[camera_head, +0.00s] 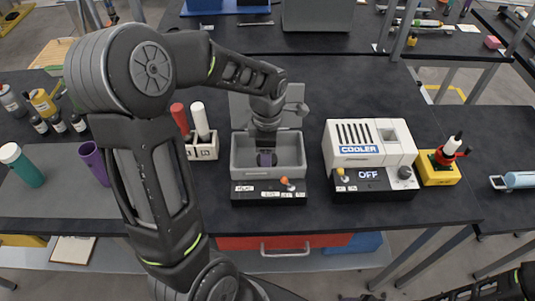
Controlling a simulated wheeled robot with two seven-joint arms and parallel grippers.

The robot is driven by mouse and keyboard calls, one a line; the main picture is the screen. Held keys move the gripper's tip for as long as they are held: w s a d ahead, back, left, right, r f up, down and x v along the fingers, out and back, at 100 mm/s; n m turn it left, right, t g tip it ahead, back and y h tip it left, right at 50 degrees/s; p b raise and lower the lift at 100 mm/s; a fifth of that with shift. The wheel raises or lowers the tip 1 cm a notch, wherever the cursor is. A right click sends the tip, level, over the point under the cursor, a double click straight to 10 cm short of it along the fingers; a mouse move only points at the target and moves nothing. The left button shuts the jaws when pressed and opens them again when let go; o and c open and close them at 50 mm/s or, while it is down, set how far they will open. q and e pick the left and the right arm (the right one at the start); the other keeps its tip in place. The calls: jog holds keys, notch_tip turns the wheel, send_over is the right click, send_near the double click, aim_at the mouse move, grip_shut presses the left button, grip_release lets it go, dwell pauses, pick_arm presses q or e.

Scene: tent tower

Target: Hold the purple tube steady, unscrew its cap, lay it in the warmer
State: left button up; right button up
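A purple tube (94,163) stands tilted in the picture at the left of the black table, with no separate cap that I can make out on its top. The warmer appears to be the open grey box (292,166) in the middle, its lid raised behind it. My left gripper (265,155) points down inside this box. A small dark purple piece (266,160) shows at its fingertips; I cannot tell whether it is the cap, or whether it is gripped or lies on the box floor. Only part of my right arm shows at the bottom right; its gripper is not visible.
A teal tube with a white cap (24,165) stands at the far left. A white holder (204,147) with red and white sticks is left of the box. A white cooler (367,146) and yellow block (437,171) are to the right. The table's front edge is mostly clear.

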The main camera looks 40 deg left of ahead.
pick_arm(q)
jog(key=shift+r, duration=0.15)
notch_tip(320, 180, up, 12)
jog(key=shift+b, duration=0.4)
dwell(0.9)
